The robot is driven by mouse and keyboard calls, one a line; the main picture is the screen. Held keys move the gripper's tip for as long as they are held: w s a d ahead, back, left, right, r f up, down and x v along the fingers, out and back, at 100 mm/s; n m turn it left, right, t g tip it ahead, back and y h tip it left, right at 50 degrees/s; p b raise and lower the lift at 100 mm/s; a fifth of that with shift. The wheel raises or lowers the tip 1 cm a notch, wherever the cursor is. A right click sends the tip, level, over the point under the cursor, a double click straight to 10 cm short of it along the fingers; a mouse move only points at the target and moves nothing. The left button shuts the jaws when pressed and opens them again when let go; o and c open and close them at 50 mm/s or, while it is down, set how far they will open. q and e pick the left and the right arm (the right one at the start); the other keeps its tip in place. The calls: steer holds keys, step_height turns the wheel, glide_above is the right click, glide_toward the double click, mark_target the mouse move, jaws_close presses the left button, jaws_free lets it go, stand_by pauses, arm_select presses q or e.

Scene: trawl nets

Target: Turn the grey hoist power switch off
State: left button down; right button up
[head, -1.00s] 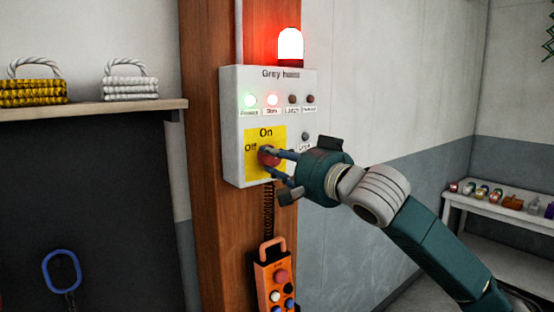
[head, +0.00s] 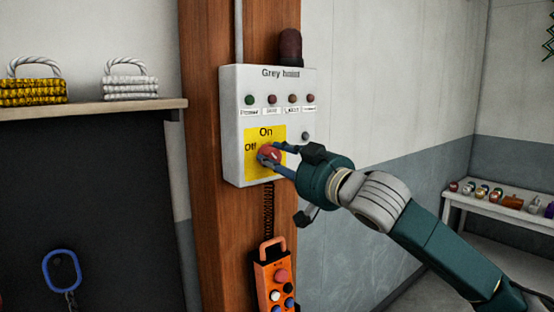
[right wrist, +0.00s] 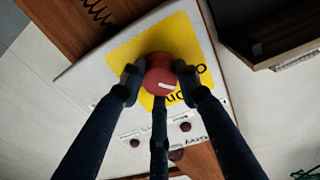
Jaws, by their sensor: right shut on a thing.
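The grey hoist control box (head: 232,110) is fixed to a wooden post. Its red rotary switch (head: 274,154) sits on a yellow plate (head: 252,168) marked On and Off. My right gripper (head: 269,156) has its fingers around the switch. In the right wrist view the fingers press on both sides of the red knob (right wrist: 160,75), with a third finger below it; a white mark shows on the knob. The beacon (head: 290,47) on top of the box and the small panel lamps (head: 272,99) are dark. My left gripper is not in view.
An orange pendant control (head: 267,280) hangs below the box on a coiled cord. A shelf (head: 90,110) with yellow and white rope coils is at left. A white table (head: 480,208) with small items stands at right.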

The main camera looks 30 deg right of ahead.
steer(key=n, duration=0.4)
steer(key=shift+d+r+n, duration=0.15)
steer(key=shift+r+n, duration=0.15)
steer(key=shift+n, duration=0.1)
steer(key=n+p, duration=0.1)
steer(key=n, duration=0.3)
steer(key=shift+y, duration=0.4)
steer(key=shift+n, duration=0.5)
steer(key=o, duration=1.1)
steer(key=shift+o, duration=0.2)
steer(key=shift+f, duration=0.2)
steer(key=shift+a, duration=0.2)
